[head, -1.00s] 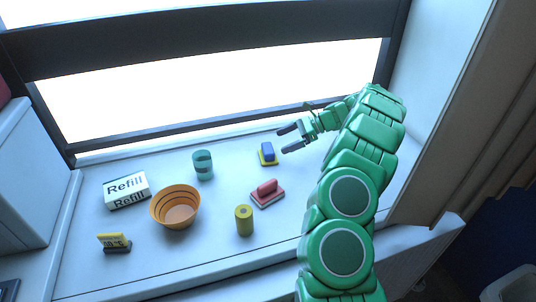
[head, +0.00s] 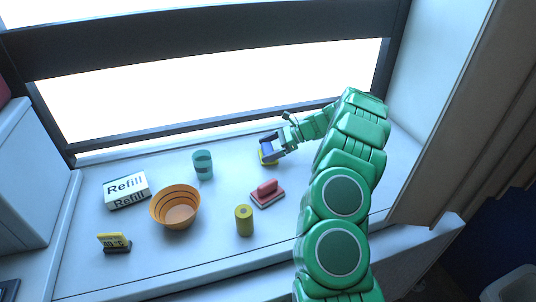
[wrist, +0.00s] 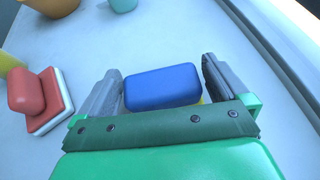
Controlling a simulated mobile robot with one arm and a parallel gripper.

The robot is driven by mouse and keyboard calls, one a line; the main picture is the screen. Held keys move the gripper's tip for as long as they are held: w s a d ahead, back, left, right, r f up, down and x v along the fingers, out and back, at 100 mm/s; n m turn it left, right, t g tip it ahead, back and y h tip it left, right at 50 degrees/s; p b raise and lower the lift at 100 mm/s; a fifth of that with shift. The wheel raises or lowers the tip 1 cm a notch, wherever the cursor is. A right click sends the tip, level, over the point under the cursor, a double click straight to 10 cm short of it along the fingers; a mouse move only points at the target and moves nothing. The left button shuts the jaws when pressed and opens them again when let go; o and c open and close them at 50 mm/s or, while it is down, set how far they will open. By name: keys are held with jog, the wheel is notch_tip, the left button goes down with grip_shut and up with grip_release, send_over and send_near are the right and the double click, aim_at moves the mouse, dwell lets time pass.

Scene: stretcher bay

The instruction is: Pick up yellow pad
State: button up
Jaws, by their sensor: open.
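The yellow pad (head: 263,160) lies on the white counter by the window, with a blue block-shaped handle (wrist: 162,87) on top. My gripper (head: 267,147) is open over it and partly hides it in the head view. In the wrist view, the blue handle sits between the two fingers (wrist: 162,82), with a small gap visible toward the right finger and a narrow one at the left. Only a sliver of yellow shows beside the handle there. I cannot tell whether a finger touches it.
A red-handled pad (head: 267,194) lies close by, also in the wrist view (wrist: 42,102). A yellow cylinder (head: 244,220), a teal cup (head: 203,165), an orange bowl (head: 175,207), a Refill box (head: 126,190) and a small yellow display (head: 114,242) stand farther left. The window frame borders the back.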

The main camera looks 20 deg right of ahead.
jog(key=c, duration=0.8)
jog(key=shift+o, duration=0.2)
